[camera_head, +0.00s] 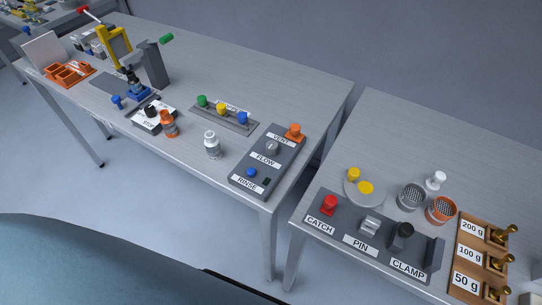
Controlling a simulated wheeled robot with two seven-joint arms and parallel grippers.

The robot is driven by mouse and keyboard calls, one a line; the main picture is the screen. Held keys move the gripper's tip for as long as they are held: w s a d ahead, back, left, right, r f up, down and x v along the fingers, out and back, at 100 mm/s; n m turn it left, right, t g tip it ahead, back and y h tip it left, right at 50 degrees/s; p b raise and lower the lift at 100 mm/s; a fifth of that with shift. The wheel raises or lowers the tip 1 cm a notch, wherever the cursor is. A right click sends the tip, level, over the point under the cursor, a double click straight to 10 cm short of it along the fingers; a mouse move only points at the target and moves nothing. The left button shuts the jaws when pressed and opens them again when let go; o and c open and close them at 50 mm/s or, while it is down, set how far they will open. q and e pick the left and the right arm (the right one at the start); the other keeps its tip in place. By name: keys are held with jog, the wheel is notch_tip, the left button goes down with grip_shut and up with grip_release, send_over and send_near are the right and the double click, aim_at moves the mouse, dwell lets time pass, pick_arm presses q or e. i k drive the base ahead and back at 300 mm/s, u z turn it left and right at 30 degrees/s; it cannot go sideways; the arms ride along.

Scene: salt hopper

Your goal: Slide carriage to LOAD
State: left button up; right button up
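No carriage or LOAD mark is readable from here. On the left table (300,90), a grey upright stand (155,65) with a green knob (166,38) is next to a yellow frame (117,46). A small blue block (140,94) with a dark part on it sits at the stand's foot, beside a flat dark plate (108,86); I cannot tell if it is the carriage. Neither of my grippers shows in the view.
A VENT, FLOW and RINSE panel (262,172), white bottle (212,150) and orange bottle (168,127) stand on the left table. A gap separates it from the right table (400,135), which holds a CATCH, PIN and CLAMP panel (345,222) and a wooden weight rack (462,210).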

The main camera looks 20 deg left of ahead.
aim_at(123, 107)
jog(key=u, duration=1.8)
